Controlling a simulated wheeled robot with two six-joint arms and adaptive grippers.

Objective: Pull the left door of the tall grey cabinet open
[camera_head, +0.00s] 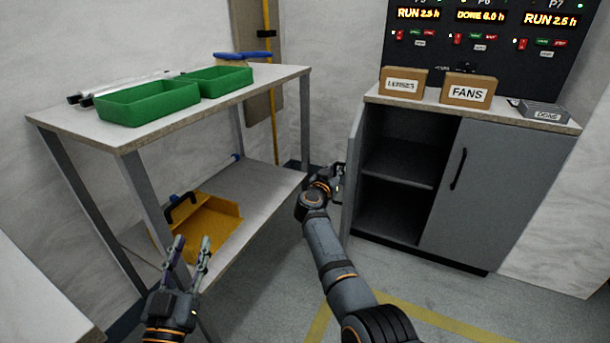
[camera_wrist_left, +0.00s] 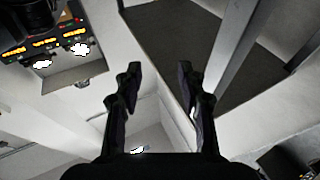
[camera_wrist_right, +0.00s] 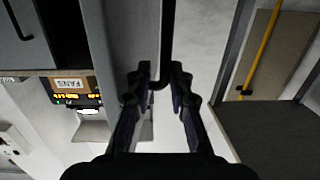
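The tall grey cabinet (camera_head: 490,200) stands at the right with its left compartment exposed. Its left door (camera_head: 353,170) is swung out toward me and shows nearly edge-on; it also shows in the right wrist view (camera_wrist_right: 100,50). My right gripper (camera_head: 338,182) is at the outer face of this door. My left gripper (camera_head: 192,250) is open and empty, in front of the workbench's lower shelf and away from the cabinet.
A workbench (camera_head: 55,122) with green bins (camera_head: 150,102) stands at the left, a yellow tray (camera_head: 215,228) on its lower shelf. The cabinet's closed right door (camera_head: 490,175) has a black handle. Boxes (camera_head: 467,92) sit on top. The floor before the cabinet is clear.

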